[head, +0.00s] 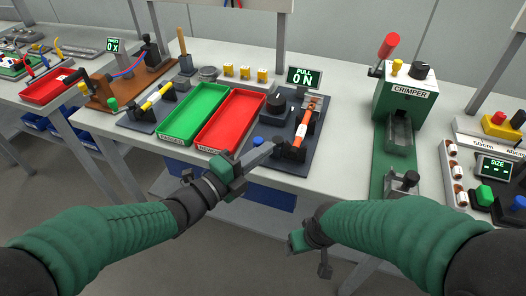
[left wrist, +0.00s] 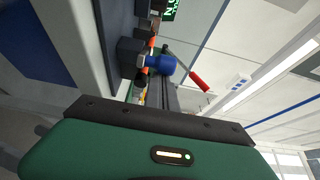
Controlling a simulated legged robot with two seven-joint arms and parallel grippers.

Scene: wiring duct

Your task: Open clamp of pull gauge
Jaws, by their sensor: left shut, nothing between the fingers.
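A red tray (head: 231,120) and a green tray (head: 195,113) lie left of the gauge. The green crimper (head: 402,98) with its red handle (head: 389,46) stands to the right. White table surface (head: 346,130) is clear between gauge and crimper.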

